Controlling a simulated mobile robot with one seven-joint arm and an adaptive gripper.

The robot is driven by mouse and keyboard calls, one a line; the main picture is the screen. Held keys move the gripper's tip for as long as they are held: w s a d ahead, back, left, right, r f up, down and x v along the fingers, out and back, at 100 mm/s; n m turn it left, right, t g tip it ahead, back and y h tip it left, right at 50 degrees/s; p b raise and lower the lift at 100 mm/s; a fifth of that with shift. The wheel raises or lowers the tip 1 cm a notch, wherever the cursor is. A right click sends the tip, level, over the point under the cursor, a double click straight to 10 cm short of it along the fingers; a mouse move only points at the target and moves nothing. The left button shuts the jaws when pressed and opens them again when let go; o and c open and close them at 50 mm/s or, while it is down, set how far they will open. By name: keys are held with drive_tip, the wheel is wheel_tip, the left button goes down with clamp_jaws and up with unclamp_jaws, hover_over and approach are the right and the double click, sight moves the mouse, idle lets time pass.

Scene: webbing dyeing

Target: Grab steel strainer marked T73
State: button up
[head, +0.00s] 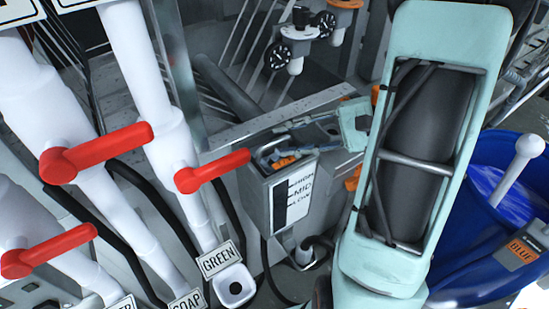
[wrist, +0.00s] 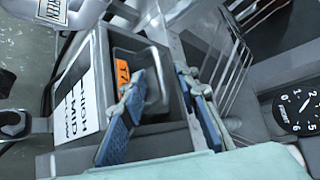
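The steel strainer (wrist: 157,85) sits inside a grey metal box with a HIGH, MID, LOW label. Its orange tag (wrist: 123,72) reads "T7", with the rest hidden behind a finger. In the head view, orange (head: 285,162) shows inside the box (head: 257,198). My gripper (head: 268,143) is over the top of this box. In the wrist view my gripper (wrist: 160,88) has its two blue-padded fingers spread apart. One finger is over the strainer's opening and the other is beyond its far wall. I cannot tell whether either finger touches the steel.
White pipes with red lever handles (head: 212,170) stand left of the box. A GREEN sign (head: 217,259) is below them. A blue vat (head: 480,210) stands at the right, beyond my arm. A black gauge (wrist: 299,113) and metal rails are close by in the wrist view.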

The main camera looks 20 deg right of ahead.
drive_tip(key=shift+w+a+f, duration=0.25)
drive_tip(key=shift+a+f, duration=0.05)
drive_tip(key=shift+a, duration=0.3)
clamp_jaws()
